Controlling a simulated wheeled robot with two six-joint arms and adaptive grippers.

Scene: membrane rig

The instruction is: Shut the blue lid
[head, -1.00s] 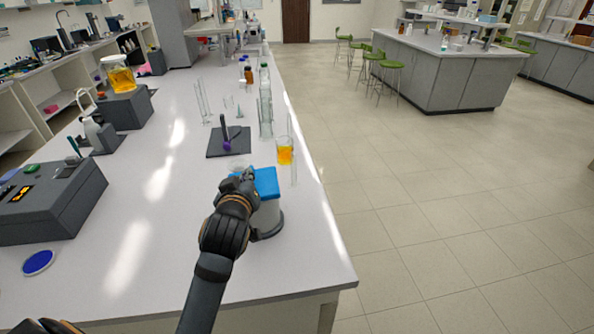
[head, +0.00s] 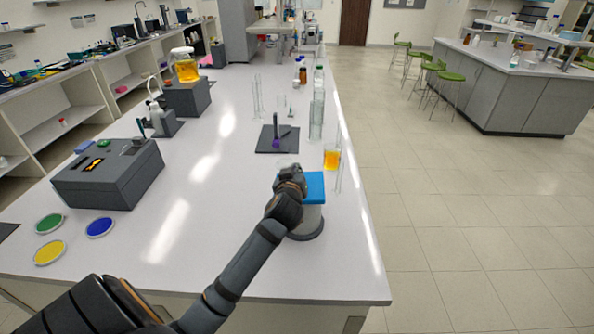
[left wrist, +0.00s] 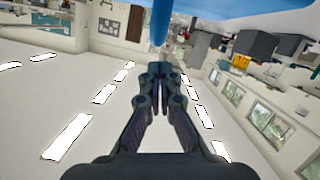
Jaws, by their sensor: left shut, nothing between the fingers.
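The blue lid (head: 316,186) is on top of a white container with a dark grey round base (head: 307,229), near the front right of the bench. I cannot tell whether the lid is fully down; my gripper hides its left part. My left gripper (head: 290,173) is at the lid's left side, shut and empty, and touching cannot be made out. In the left wrist view its closed fingers (left wrist: 161,76) point at a narrow blue strip (left wrist: 160,22), apparently part of the lid. My right gripper is not in view.
A beaker of orange liquid (head: 332,158) and clear glassware stand just behind the container. A dark mat (head: 277,139) lies farther back. A grey instrument (head: 110,176) and coloured dishes (head: 99,227) are at left. The middle of the bench (head: 200,200) is clear.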

